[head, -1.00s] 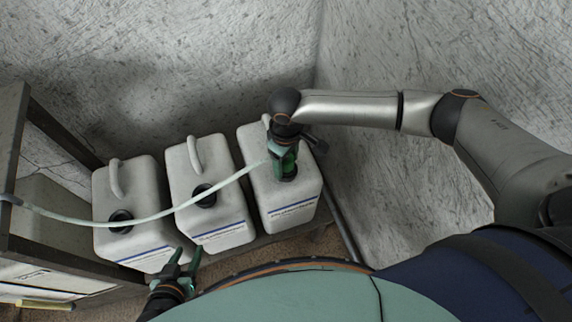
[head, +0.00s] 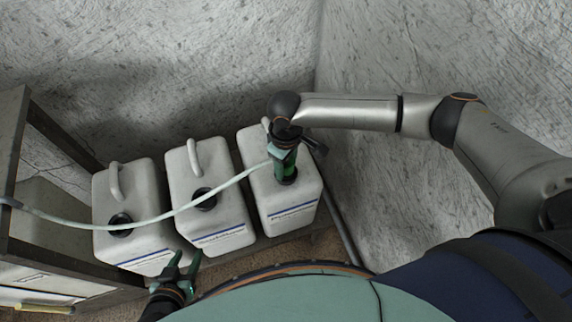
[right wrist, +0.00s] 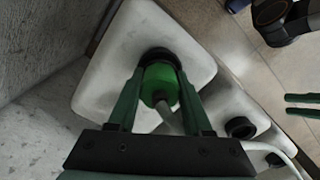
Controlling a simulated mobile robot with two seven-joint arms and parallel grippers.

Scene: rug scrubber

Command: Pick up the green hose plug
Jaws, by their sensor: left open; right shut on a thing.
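The green hose plug (right wrist: 159,84) sits at the black opening (right wrist: 160,57) of the rightmost white canister (right wrist: 142,30), with the pale hose (right wrist: 172,118) running from it. My right gripper (right wrist: 160,78) is shut on the plug, one finger on each side. In the head view my right gripper (head: 285,168) points down onto the rightmost canister (head: 268,200) and mostly hides the plug. How deep the plug sits in the opening cannot be told.
The middle and left canister (head: 125,190) have uncovered black openings. The hose (head: 150,217) crosses above them to the grey shelf frame (head: 15,150) at the left. Rough walls (head: 200,60) stand behind and to the right.

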